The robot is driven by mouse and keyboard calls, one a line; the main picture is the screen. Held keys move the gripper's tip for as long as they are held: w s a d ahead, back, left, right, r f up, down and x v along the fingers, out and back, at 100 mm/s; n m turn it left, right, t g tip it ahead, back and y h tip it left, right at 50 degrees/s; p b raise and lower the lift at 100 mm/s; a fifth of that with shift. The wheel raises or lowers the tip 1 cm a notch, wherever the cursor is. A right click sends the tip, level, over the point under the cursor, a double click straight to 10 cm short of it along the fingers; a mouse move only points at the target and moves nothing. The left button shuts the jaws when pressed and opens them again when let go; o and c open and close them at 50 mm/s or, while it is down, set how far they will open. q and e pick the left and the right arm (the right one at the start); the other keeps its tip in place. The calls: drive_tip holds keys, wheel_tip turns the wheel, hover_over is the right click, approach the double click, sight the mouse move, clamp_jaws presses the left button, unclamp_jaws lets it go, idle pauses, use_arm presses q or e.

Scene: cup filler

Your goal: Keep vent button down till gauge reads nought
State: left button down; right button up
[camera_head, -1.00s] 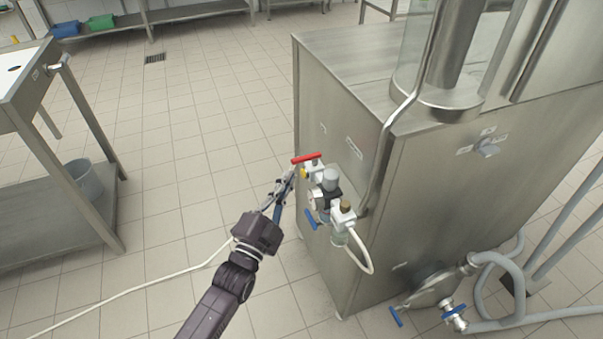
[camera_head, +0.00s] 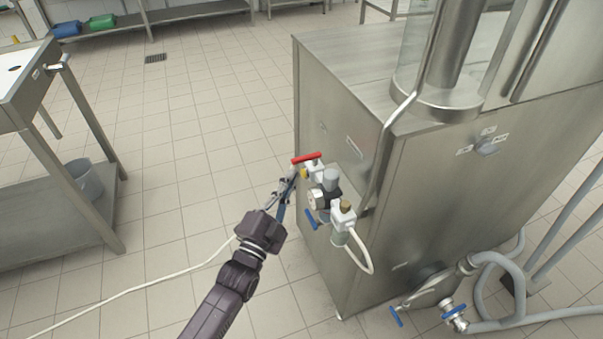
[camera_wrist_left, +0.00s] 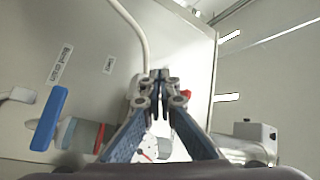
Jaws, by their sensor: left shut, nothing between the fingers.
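The gauge (camera_head: 314,199) is a small round white dial on the valve assembly at the machine's side. In the left wrist view the gauge (camera_wrist_left: 150,151) is partly behind my fingers, and its reading is too small to tell. A small yellow piece (camera_head: 304,174) sits below the red handle; I cannot tell whether it is the vent button. My left gripper (camera_head: 293,172) is shut and empty, its tips close to this piece. Whether they touch it or press anything is hidden. In the left wrist view the fingertips (camera_wrist_left: 160,76) are together. My right gripper is out of view.
A red handle (camera_head: 306,158) tops the assembly, and a blue lever (camera_head: 311,219) hangs below. A white hose (camera_head: 368,257) loops from it. The steel machine (camera_head: 345,205) fills the right. A steel table (camera_head: 35,112) stands left, with open floor between.

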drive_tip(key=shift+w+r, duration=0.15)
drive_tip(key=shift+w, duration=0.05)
use_arm(q)
drive_tip(key=shift+w+d, duration=0.2)
drive_tip(key=shift+d, duration=0.25)
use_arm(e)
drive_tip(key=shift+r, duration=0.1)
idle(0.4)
use_arm(q)
drive_tip(key=shift+d, duration=0.1)
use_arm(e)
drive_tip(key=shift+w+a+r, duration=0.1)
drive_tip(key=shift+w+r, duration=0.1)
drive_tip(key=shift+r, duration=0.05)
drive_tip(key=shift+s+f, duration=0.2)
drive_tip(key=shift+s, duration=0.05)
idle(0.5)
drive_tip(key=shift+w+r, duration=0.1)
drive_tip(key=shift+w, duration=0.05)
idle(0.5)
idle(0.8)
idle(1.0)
